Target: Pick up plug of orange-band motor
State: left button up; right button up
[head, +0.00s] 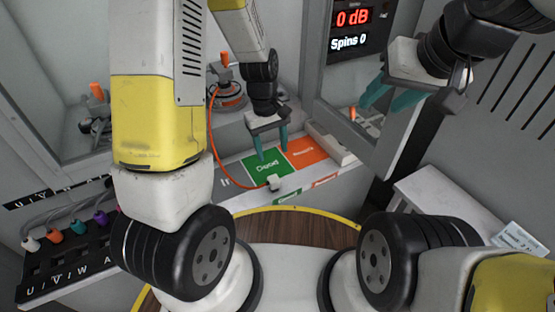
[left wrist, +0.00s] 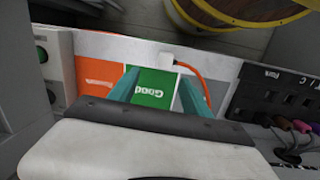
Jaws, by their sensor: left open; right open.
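The orange-band motor (head: 228,95) sits in the recess at the back. Its orange cable (head: 214,150) hangs down and curves to a white plug (head: 274,183) at the front of the counter, by the green panel (head: 262,166). The left wrist view also shows the plug (left wrist: 167,59) and the orange cable (left wrist: 190,68). My left gripper (head: 273,154) is open and points down above the green panel, apart from the plug; its fingers also show in the left wrist view (left wrist: 155,88). My right gripper (head: 382,104) is open and empty, raised at the upper right before the display.
An orange panel (head: 308,152) adjoins the green one. A display (head: 352,30) reads 0 dB and Spins 0. A black socket panel (head: 70,262) with coloured plugs stands at the lower left. A round wooden top with a yellow rim (head: 300,225) is in front. A white stand (head: 435,205) is at right.

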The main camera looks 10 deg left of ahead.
aim_at(274, 178)
pick_arm(q)
jog(key=shift+n+g, duration=0.4)
jog(key=f, duration=0.4)
jog(key=s+f, duration=0.1)
jog(key=f, duration=0.7)
jog(key=shift+s+d+f, duration=0.2)
jog(key=shift+d, duration=0.05)
grip_shut()
